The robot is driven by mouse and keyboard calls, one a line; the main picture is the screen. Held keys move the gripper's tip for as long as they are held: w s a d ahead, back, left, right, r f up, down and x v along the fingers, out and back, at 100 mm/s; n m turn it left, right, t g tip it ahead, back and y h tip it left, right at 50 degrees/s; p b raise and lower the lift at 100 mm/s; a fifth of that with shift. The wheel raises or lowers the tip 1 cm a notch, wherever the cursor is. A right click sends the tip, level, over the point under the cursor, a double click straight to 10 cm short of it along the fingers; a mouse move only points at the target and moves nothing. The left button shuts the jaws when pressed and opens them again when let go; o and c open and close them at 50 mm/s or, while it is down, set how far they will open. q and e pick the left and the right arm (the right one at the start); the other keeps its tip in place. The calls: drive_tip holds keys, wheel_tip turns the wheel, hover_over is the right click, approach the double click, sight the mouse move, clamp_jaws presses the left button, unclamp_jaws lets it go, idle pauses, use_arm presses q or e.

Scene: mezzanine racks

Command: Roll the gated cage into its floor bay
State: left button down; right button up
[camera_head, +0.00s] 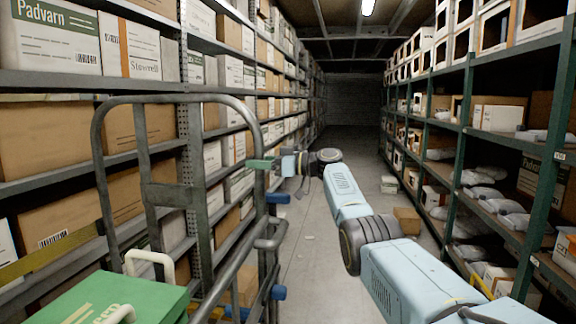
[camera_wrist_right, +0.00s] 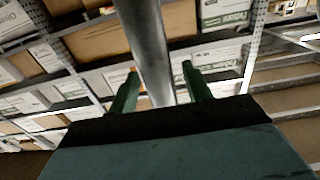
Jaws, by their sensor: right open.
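The gated cage (camera_head: 182,98) is a grey tubular frame at the left front in the head view, with blue fittings on its right side. A green crate or box (camera_head: 120,300) with pale handles shows at its lower left. My right gripper (camera_head: 263,164) is at the cage's right-hand upright. In the right wrist view its two green fingers (camera_wrist_right: 160,80) are open, one on each side of a grey tube (camera_wrist_right: 148,45), with gaps visible beside it. My left gripper is not in view. I cannot make out a marked floor bay.
Loaded grey racks (camera_head: 190,45) line the left, close behind the cage. Green-framed racks (camera_head: 462,135) with boxes and bags line the right.

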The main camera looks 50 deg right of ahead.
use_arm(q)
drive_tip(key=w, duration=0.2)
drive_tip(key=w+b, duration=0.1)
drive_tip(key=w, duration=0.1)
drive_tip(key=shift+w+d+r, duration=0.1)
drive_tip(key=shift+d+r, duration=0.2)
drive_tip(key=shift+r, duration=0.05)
use_arm(e)
drive_tip(key=v, duration=1.1)
drive_tip(key=shift+s, duration=0.25)
drive_tip(key=shift+f, duration=0.1)
